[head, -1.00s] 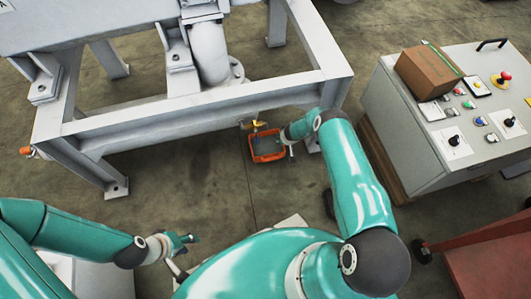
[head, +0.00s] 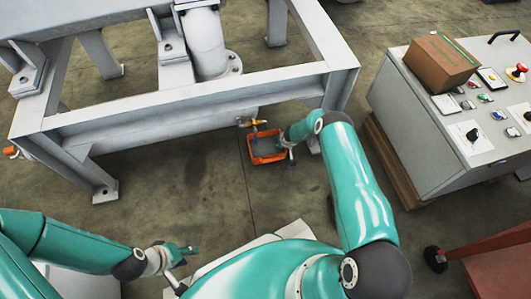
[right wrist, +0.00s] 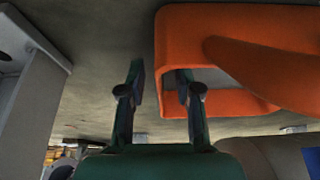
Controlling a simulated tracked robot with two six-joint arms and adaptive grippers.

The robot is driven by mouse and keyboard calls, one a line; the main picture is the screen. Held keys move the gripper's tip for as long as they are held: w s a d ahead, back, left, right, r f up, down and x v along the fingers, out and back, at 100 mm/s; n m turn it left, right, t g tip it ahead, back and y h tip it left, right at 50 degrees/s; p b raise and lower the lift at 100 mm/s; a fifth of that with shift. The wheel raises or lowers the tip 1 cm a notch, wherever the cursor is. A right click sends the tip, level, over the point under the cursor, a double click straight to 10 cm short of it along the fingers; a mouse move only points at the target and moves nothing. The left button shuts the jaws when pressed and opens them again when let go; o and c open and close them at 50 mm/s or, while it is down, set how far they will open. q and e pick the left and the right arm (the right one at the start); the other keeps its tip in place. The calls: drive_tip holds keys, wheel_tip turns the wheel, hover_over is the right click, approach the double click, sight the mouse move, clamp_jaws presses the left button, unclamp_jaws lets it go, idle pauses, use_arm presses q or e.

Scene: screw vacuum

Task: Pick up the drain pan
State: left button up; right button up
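The drain pan (head: 254,158) is a small orange tray with a grey inside. It is low under the front beam of the grey frame, just below a yellow valve (head: 252,123). My right gripper (head: 291,152) is at the pan's right side. In the right wrist view the right gripper (right wrist: 160,95) has its two fingers apart, and the orange pan (right wrist: 183,30) fills the upper right. The right finger overlaps the pan's opening and the left finger is outside its edge; contact is unclear. My left gripper (head: 182,250) is away at lower left, its fingers too small to judge.
The grey metal frame (head: 190,120) stands over the pan, with its beam close above. A control cabinet (head: 430,130) with a cardboard box (head: 440,60) stands at the right. A red-brown structure (head: 490,265) is at lower right. Floor left of the pan is clear.

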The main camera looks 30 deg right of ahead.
clamp_jaws()
drive_tip(key=shift+w+r, duration=0.1)
drive_tip(key=shift+r, duration=0.05)
idle(0.4)
